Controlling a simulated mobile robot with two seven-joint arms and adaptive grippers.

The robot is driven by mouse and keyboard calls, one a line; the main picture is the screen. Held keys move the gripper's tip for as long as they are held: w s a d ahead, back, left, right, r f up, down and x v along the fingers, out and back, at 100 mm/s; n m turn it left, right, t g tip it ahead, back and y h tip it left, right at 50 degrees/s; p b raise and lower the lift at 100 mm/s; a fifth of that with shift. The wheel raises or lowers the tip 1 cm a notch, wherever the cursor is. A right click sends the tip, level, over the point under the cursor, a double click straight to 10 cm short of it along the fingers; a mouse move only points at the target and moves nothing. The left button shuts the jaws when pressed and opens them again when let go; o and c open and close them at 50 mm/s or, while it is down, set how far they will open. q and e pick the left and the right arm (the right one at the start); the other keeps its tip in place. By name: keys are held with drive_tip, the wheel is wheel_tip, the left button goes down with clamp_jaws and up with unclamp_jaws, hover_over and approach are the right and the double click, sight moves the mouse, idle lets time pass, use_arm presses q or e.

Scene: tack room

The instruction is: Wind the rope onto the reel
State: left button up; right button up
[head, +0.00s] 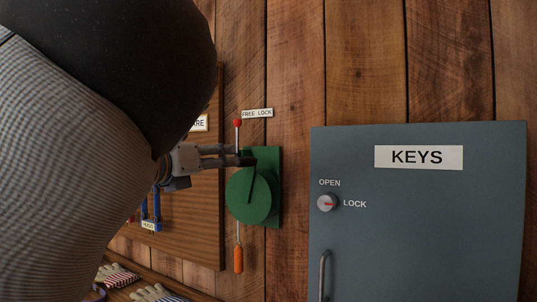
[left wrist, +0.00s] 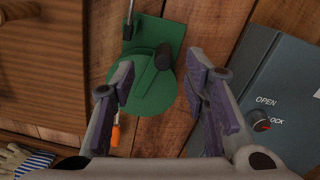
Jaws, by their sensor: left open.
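The green reel (head: 242,204) is a round drum on a green backplate (head: 270,165) on the plank wall. It also shows in the left wrist view (left wrist: 148,92). A dark crank knob (left wrist: 164,57) stands out from its face. A red-balled lever (head: 238,124) points up by the FREE LOCK label (head: 257,113). An orange handle (head: 238,259) hangs below the drum on a thin pale rope. My left gripper (head: 228,156) is open in front of the reel. In the left wrist view the knob lies between its spread fingers, with no visible contact. My right gripper is out of view.
A grey KEYS cabinet (head: 430,220) with an OPEN/LOCK dial (head: 327,203) stands close on the right. A wooden board (head: 205,235) with a blue item (head: 150,212) is on the left. Striped gloves (head: 118,275) lie low on the left. Bare planks separate reel and cabinet.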

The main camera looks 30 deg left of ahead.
sight(248, 167)
use_arm(q)
drive_tip(key=w, duration=0.7)
drive_tip(key=w+d+f, duration=0.1)
drive_tip(key=w, duration=0.3)
drive_tip(key=shift+d, duration=0.1)
drive_tip(key=shift+c, duration=0.5)
clamp_jaws()
